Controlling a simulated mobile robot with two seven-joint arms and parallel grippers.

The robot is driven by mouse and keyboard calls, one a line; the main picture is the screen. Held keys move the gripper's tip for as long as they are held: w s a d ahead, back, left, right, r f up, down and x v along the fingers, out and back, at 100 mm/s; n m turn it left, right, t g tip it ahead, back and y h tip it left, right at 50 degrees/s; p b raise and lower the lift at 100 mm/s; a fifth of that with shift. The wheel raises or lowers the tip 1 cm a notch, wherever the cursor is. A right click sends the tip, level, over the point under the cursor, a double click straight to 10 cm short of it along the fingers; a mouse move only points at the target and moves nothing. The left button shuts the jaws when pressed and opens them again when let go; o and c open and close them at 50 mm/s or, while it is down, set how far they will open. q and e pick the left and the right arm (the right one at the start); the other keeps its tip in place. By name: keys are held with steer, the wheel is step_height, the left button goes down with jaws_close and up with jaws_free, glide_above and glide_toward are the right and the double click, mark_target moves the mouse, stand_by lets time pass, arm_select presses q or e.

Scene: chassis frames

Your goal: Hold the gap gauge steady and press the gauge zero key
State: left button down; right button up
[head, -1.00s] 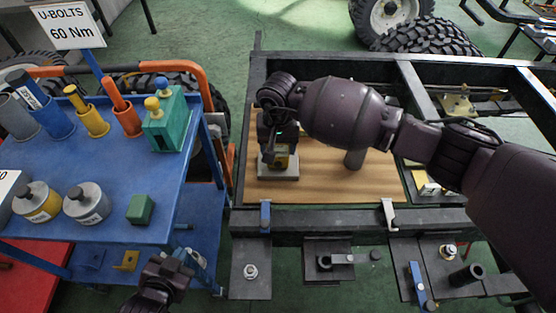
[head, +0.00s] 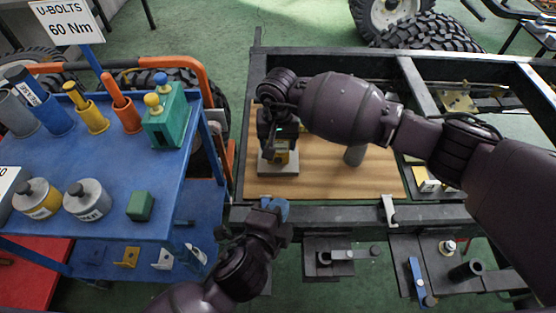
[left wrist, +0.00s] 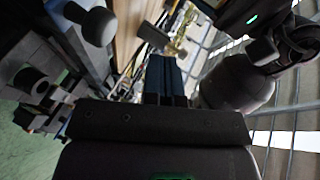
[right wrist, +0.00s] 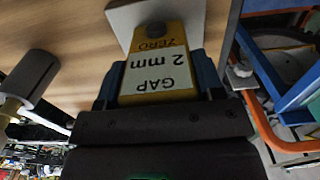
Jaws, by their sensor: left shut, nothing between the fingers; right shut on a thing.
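The yellow gap gauge (right wrist: 160,72) has a white label reading "GAP 2 mm" and stands by a pale block on the wooden board; it also shows in the head view (head: 281,157). My right gripper (right wrist: 165,85) is shut on the gauge from both sides. The dark round zero key (right wrist: 155,30) sits at its far end above the word "ZERO", uncovered in the right wrist view. My left gripper (head: 274,206) is shut and empty, over the frame's front rail, a little nearer than the gauge and apart from it. Its closed blue fingers show in the left wrist view (left wrist: 165,75).
The pale block (head: 278,169) lies on the wooden board (head: 325,188). The black chassis frame (head: 340,217) surrounds the board. A blue cart (head: 110,180) with bottles and tools stands at left. A white clamp (head: 388,209) is on the front rail.

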mark_target(278, 160)
arm_select(q)
steer(key=f+n+y, duration=0.1)
steer(key=w+n+y, duration=0.1)
steer(key=w+f+n+g+y, duration=0.1)
steer(key=y, duration=0.1)
steer(key=shift+w+a+f, duration=0.1)
steer(key=shift+w+f, duration=0.1)
steer(key=shift+f, duration=0.15)
steer(key=shift+w+f+n+y, duration=0.2)
steer(key=shift+f+n+y, duration=0.1)
steer(key=shift+n+y, duration=0.35)
steer(key=shift+w+a+f+n+g+y, duration=0.1)
steer(key=shift+f+n+g+y, duration=0.15)
steer(key=shift+n+g+y, duration=0.25)
steer(key=shift+a+f+n+g+y, duration=0.1)
steer(key=shift+f+n+g+y, duration=0.15)
steer(key=shift+n+y, duration=0.35)
steer(key=shift+s+f+n+g+y, duration=0.1)
steer(key=shift+n+g+y, duration=0.3)
steer(key=shift+n+y, duration=0.2)
steer(key=shift+s+f+n+g+y, duration=0.1)
steer(key=shift+n+g+y, duration=0.25)
steer(key=shift+n+y, duration=0.15)
steer(key=shift+w, duration=4.4)
steer(key=shift+w, duration=0.15)
steer(key=shift+w, duration=0.3)
